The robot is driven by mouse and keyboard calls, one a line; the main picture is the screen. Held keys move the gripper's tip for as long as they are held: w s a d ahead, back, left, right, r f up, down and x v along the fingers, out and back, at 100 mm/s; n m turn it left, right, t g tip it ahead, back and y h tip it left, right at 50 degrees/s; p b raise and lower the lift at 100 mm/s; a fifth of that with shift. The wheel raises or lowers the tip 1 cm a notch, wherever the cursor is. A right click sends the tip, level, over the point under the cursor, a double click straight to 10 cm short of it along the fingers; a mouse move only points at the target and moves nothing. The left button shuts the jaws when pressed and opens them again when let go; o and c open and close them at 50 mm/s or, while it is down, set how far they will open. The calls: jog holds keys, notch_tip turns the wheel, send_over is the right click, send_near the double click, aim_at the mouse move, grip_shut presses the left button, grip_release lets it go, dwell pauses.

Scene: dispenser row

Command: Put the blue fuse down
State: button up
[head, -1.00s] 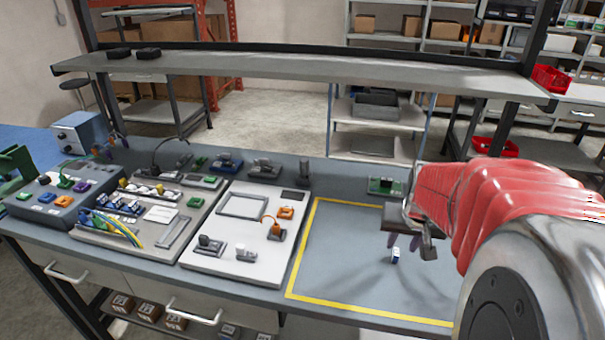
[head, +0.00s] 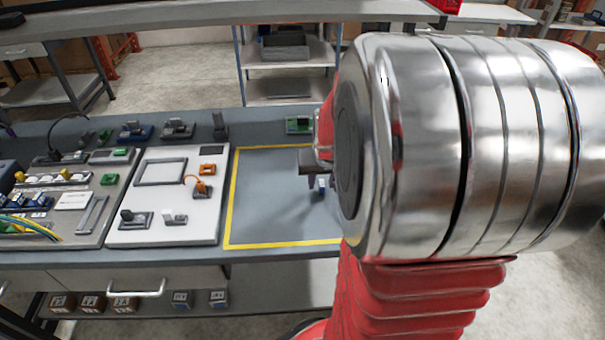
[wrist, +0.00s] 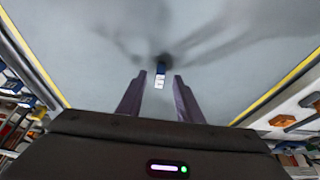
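The blue fuse (head: 321,185), small with a white label, is on the grey work area inside the yellow outline (head: 231,200). It also shows in the wrist view (wrist: 160,74), just beyond the fingertips, with a dark shadow at its far end. My gripper (wrist: 161,76) is open, with a clear gap on both sides of the fuse and neither finger touching it. In the head view my gripper (head: 317,183) is close above the fuse, and my arm hides part of it and the right side of the outlined area.
A white panel (head: 148,217) with small fittings and an orange plug (head: 201,186) lies left of the outlined area. A green circuit board (head: 298,125) sits behind it. A shelf (head: 200,14) crosses above the bench. Most of the visible outlined area is clear.

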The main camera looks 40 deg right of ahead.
jog(key=shift+x, duration=1.1)
jog(key=shift+c, duration=0.2)
grip_shut()
